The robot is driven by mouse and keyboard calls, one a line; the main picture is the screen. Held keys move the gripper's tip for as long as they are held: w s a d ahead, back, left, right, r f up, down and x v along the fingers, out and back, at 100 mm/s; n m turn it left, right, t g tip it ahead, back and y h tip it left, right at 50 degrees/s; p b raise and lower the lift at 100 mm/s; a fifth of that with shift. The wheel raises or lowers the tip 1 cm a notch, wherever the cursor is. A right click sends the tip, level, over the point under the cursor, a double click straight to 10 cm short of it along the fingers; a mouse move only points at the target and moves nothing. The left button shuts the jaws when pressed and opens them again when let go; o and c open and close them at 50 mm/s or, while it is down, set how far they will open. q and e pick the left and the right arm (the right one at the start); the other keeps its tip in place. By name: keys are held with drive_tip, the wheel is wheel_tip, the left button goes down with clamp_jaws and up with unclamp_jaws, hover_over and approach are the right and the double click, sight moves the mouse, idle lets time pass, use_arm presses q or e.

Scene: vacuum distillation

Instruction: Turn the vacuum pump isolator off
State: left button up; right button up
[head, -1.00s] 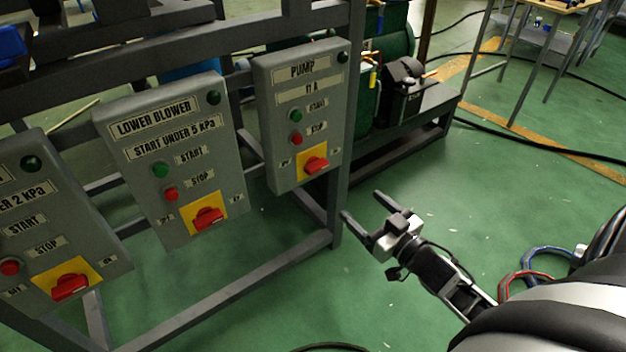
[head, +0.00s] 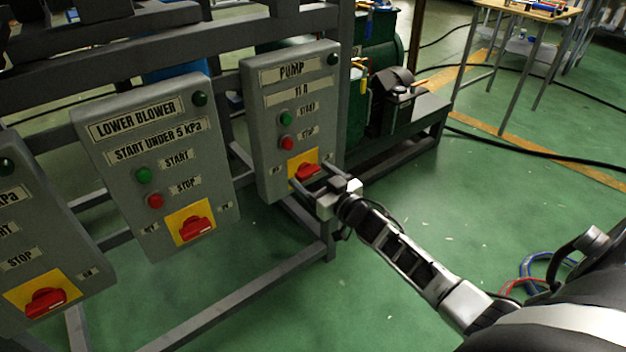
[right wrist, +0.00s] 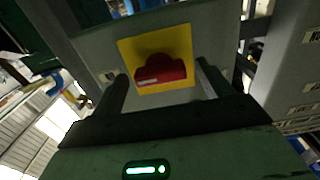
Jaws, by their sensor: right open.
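The pump box (head: 262,150) is a grey panel labelled "PUMP", with a green start button, a red stop button and a red rotary isolator (head: 307,171) on a yellow plate. My right gripper (head: 308,178) is open in front of this isolator. In the right wrist view, the red isolator knob (right wrist: 160,72) on its yellow plate (right wrist: 128,52) lies ahead, between and beyond the two fingers (right wrist: 160,85). The fingers stand either side of the knob; contact cannot be told. The knob's handle lies nearly sideways. My left gripper is not in view.
The lower blower box (head: 110,175), with its own red isolator (head: 196,228), is left of the pump box. Another similar box (head: 40,240) is at far left. A grey frame (head: 215,318) carries them.

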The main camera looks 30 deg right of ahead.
drive_tip(key=shift+w, duration=0.25)
drive_tip(key=c, duration=1)
